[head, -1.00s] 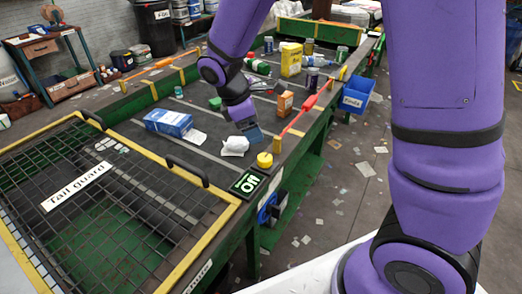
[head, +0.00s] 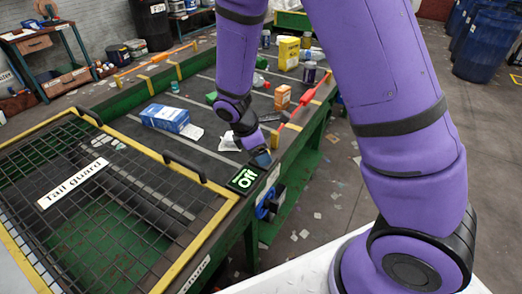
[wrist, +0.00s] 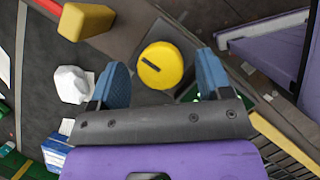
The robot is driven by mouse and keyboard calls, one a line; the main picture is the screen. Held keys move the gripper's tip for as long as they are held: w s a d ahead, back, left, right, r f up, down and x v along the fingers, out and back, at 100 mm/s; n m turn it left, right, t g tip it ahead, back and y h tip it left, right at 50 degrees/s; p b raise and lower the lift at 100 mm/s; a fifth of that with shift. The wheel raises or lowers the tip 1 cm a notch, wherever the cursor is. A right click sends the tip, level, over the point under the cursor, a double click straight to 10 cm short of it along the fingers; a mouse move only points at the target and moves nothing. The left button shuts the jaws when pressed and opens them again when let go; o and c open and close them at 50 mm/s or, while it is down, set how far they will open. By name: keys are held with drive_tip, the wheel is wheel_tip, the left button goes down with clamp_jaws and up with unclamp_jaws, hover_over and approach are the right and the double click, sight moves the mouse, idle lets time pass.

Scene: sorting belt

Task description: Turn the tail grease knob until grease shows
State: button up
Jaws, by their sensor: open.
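A round yellow knob-like cap (wrist: 160,65) with a dark slot mark shows in the wrist view, on the belt's side frame. My gripper (head: 262,158) is open, its blue fingers on either side of the cap in the wrist view, with no clear contact. In the head view my gripper hides the cap. I see no grease.
The mesh tail guard (head: 30,215) covers the near belt end, with black handles. A blue-white box (head: 165,117), white crumpled paper (wrist: 68,85) and an orange box (head: 282,96) lie on the belt. A red bar (head: 291,119) runs along the right rail.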

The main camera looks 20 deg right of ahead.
drive_tip(key=shift+f, duration=0.2)
drive_tip(key=c, duration=0.9)
drive_tip(key=shift+d, duration=0.1)
drive_tip(key=m, duration=0.2)
drive_tip(key=m+g+y, duration=0.1)
drive_tip(key=m, duration=0.1)
drive_tip(key=shift+m+g, duration=0.3)
drive_tip(key=shift+m, duration=0.1)
drive_tip(key=shift+w+m+g+y, duration=0.1)
drive_tip(key=shift+m+g+y, duration=0.25)
drive_tip(key=shift+m, duration=0.9)
drive_tip(key=shift+m+g+y, duration=0.25)
drive_tip(key=shift+m+g, duration=0.1)
drive_tip(key=shift+m, duration=0.9)
